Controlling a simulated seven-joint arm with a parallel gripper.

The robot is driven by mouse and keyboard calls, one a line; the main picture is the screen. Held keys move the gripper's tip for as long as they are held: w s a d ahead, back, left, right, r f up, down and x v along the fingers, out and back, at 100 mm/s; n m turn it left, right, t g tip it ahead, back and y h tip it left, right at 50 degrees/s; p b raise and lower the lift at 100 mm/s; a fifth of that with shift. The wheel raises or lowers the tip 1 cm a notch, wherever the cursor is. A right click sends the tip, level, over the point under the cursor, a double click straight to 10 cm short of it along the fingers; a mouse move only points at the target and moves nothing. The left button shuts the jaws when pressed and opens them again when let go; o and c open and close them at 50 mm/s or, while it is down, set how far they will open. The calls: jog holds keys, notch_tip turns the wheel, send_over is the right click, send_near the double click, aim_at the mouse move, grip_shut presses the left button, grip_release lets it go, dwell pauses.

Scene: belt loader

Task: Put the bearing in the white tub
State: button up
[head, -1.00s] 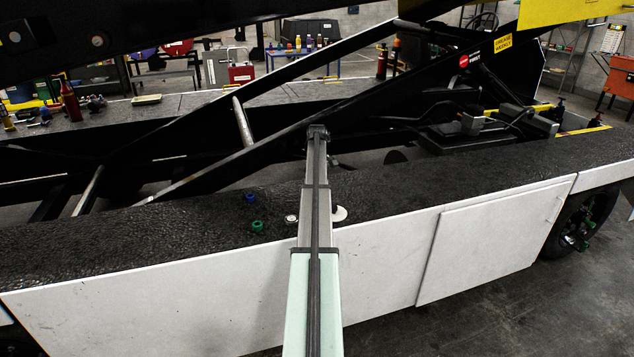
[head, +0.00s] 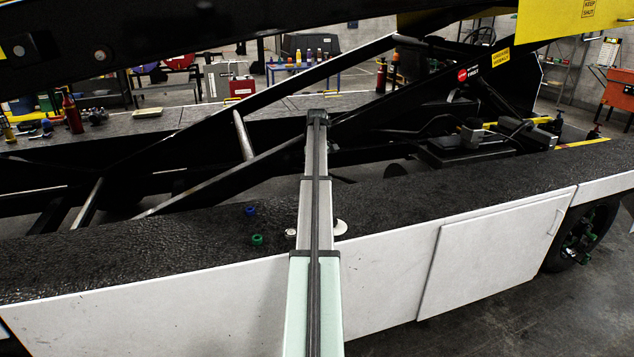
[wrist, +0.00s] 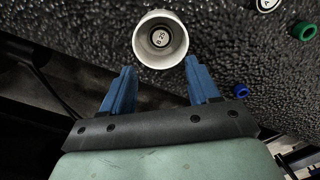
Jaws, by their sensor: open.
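The white tub (wrist: 137,38) stands on the black textured deck and is seen from above in the wrist view. A small round disc (wrist: 159,39) with dark characters shows inside at its bottom; I cannot tell for certain whether it is the bearing. In the head view part of the white tub (head: 341,228) shows just right of my arm. My gripper (wrist: 161,68) has two blue fingers, spread open with nothing between them, and the tub lies just beyond their tips. The gripper is hidden behind my arm in the head view.
A green ring (wrist: 304,31), a blue ring (wrist: 241,90) and a small round pale-rimmed piece (wrist: 267,4) lie on the deck beside the tub. The deck's front edge drops to white panels (head: 380,265). Black loader beams (head: 300,75) cross behind and above. The deck further right is clear.

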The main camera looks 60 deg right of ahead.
jog(key=shift+r, duration=1)
